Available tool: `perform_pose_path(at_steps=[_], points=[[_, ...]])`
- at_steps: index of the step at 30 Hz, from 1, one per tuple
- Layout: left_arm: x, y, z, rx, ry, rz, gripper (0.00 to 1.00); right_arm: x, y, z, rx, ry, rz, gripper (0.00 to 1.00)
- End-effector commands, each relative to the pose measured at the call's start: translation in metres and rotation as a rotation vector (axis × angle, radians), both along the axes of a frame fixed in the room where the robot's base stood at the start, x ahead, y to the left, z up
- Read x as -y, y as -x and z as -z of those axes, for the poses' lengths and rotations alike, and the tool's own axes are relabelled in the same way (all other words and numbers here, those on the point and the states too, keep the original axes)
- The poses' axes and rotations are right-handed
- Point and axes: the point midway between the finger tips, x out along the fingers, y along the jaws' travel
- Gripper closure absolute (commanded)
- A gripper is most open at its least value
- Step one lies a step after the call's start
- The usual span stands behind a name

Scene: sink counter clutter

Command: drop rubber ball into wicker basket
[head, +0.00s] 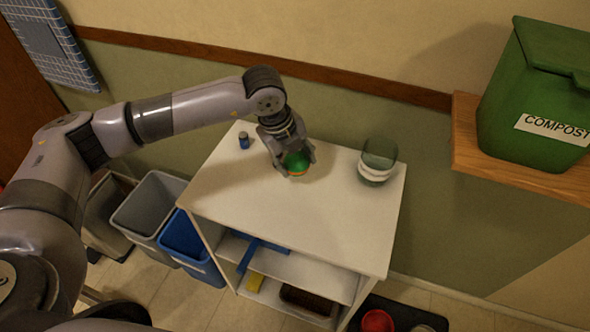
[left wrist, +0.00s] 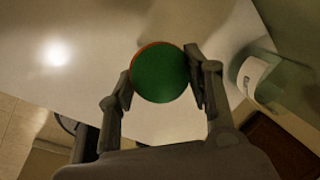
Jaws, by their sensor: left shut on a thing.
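The rubber ball (head: 296,161) is green with an orange part. My left gripper (head: 294,166) is shut on it, at the top of the white shelf unit, near its back edge. In the left wrist view the ball (left wrist: 160,74) sits between the two fingers of the gripper (left wrist: 162,82), with an orange rim showing at its upper left. I cannot tell whether the ball touches the white top. My right gripper is not in view.
A clear glass jar with a white band (head: 377,162) and a small blue item (head: 244,140) stand on the white top (head: 310,225). Grey (head: 148,205) and blue (head: 190,245) bins stand at left. A green compost bin (head: 530,100) sits on a wooden wall shelf (head: 480,160).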

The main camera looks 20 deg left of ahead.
Motion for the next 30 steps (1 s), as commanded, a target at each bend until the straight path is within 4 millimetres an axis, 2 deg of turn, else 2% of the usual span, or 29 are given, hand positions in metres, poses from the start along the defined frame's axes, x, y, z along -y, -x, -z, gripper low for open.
perform_pose_path(at_steps=[9, 22, 23, 30], points=[[0.0, 0.001, 0.04, -0.001, 0.0, 0.001, 0.81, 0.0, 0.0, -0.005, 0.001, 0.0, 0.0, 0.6], [0.001, 0.001, 0.049, -0.001, 0.001, 0.002, 0.81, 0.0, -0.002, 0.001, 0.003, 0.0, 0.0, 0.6], [0.001, 0.0, 0.047, 0.0, 0.0, 0.002, 0.52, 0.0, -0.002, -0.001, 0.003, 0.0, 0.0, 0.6], [0.0, 0.001, 0.046, -0.001, 0.0, 0.001, 0.35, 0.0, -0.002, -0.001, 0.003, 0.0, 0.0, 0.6]])
